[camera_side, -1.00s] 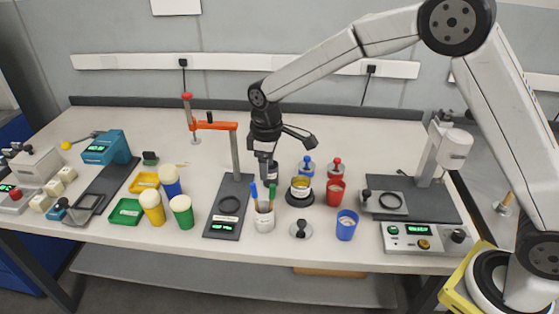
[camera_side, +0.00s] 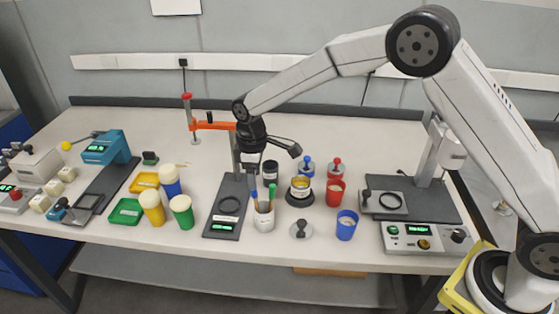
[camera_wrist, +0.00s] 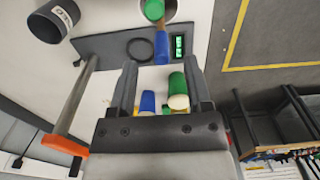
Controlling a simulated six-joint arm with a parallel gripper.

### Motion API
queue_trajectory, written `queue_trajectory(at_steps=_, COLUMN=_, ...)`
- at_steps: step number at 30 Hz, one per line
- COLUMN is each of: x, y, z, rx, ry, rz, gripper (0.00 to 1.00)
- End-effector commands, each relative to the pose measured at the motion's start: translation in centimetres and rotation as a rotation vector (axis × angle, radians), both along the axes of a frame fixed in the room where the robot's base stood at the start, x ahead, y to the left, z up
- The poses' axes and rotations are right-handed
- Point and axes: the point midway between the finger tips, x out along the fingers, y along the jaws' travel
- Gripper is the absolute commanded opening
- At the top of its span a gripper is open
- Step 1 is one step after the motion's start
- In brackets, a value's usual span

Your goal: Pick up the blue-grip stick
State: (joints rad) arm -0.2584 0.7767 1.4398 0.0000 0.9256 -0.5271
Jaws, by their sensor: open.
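The blue-grip stick (camera_side: 253,192) leans in a white cup (camera_side: 264,221) beside a green-grip stick (camera_side: 272,191). My gripper (camera_side: 252,172) is open, just above the blue grip in the side view. In the wrist view the blue grip (camera_wrist: 161,49) shows just beyond and between the open fingertips (camera_wrist: 160,66). The green grip (camera_wrist: 154,10) is at the top edge, over the cup (camera_wrist: 178,10). I cannot tell whether the fingers touch the blue grip.
A black stand base (camera_side: 222,225) with a ring lies left of the cup, its post and orange arm (camera_side: 213,125) close to my gripper. A dark labelled jar (camera_side: 270,172) stands behind the cup. A yellow-filled jar (camera_side: 301,188) and a blue cup (camera_side: 347,227) are to the right.

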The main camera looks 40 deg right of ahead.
Motion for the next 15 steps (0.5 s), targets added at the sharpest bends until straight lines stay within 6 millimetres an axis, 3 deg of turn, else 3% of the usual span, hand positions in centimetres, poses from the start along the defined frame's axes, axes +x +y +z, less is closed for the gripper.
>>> queue_trajectory(at_steps=5, x=0.0, y=0.1, z=-0.6, rx=0.0, ry=0.001, rz=0.0, gripper=0.64)
queue_trajectory(at_steps=15, x=0.3, y=0.4, z=-4.2, rx=-0.001, ry=0.001, rz=0.0, gripper=0.64)
